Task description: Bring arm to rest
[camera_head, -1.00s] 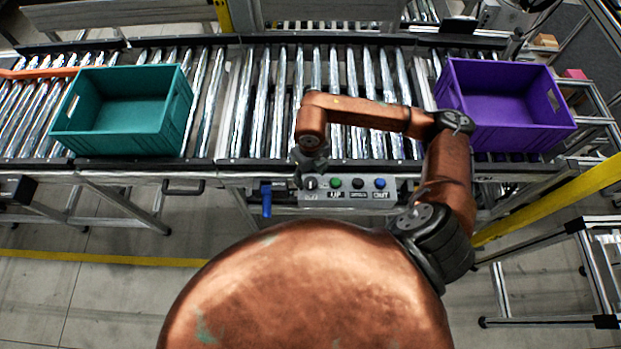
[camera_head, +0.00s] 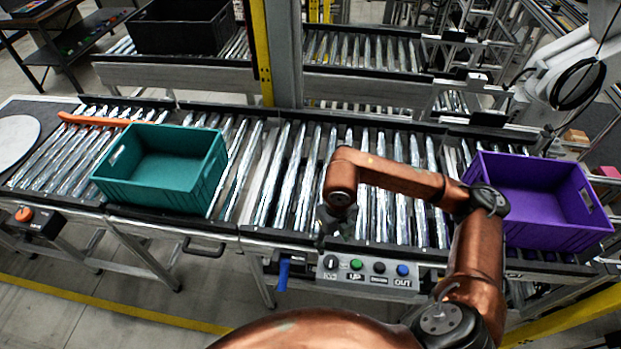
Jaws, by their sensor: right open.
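My right arm (camera_head: 478,255) is copper-coloured. It rises at the right, bends at a dark elbow and reaches left over the roller conveyor. My right gripper (camera_head: 333,222) hangs below the wrist, small and dark, above the conveyor's front edge near the button panel. It is open, with nothing seen in it, and its fingers are hard to make out. My left gripper is not in view. A teal crate (camera_head: 150,190) stands empty on the rollers to the left. A purple crate (camera_head: 555,236) stands empty on the rollers at the right, close behind my right elbow.
The control panel (camera_head: 368,270) with several buttons sits on the conveyor's front, just below the right gripper. An orange bar (camera_head: 95,121) lies across the rollers at the far left. A black crate (camera_head: 180,25) stands on the rear conveyor. The rollers between the crates are free of objects.

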